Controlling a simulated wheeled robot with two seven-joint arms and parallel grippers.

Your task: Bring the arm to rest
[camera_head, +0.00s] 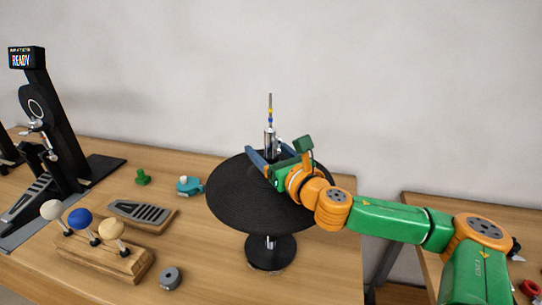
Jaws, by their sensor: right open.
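My right arm comes in from the right edge, green and orange. My right gripper (267,155) is open over the round black disc (238,200). Its bluish fingers reach toward a silver post (269,139) topped by a thin rod with coloured bands (270,110). The fingers appear to lie on either side of the post's lower part; whether they touch it I cannot tell. The gripper hides the post's base and part of the disc. My left gripper is not in view.
The disc stands on a black pedestal (271,252) on a wooden table (215,280). A black machine reading READY (27,58), a wooden block with three coloured balls (105,262), a pedal (140,213), a teal part (189,186) and a grey ring (171,278) stand left.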

